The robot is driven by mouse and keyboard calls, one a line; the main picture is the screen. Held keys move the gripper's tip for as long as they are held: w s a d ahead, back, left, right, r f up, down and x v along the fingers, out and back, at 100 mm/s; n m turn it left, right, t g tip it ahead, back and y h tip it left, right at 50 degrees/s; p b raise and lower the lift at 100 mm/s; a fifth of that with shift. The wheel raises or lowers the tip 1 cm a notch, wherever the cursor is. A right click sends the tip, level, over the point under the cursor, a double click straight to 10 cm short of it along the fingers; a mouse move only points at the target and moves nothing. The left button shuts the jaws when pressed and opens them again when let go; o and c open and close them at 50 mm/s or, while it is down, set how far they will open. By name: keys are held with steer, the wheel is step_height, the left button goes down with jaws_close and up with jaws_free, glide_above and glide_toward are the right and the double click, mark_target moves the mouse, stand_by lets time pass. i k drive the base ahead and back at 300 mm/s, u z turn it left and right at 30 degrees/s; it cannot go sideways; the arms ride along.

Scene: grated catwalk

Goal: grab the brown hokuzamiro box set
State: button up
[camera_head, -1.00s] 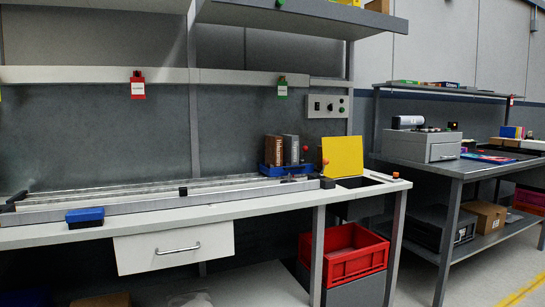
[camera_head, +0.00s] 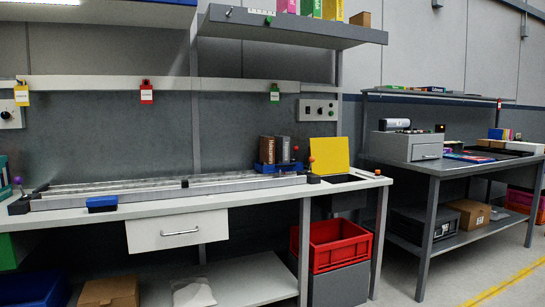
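A brown box (camera_head: 267,149) with pale lettering on its spine stands upright in a low blue tray (camera_head: 279,168) at the back of the near workbench. The lettering is too small to read surely. A grey box (camera_head: 283,150) of similar height stands right beside it. Part of the brown box's lower end is hidden by the tray's front. My gripper is not in view.
A metal rail (camera_head: 150,190) runs along the bench (camera_head: 240,208) in front. A shelf (camera_head: 290,30) hangs above. A red crate (camera_head: 332,246) sits below. Floor at right is free.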

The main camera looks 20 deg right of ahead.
mark_target(267, 143)
steer(key=z, duration=0.7)
steer(key=i, duration=0.5)
steer(key=z, duration=0.85)
steer(key=i, duration=1.6)
steer(key=u, duration=0.45)
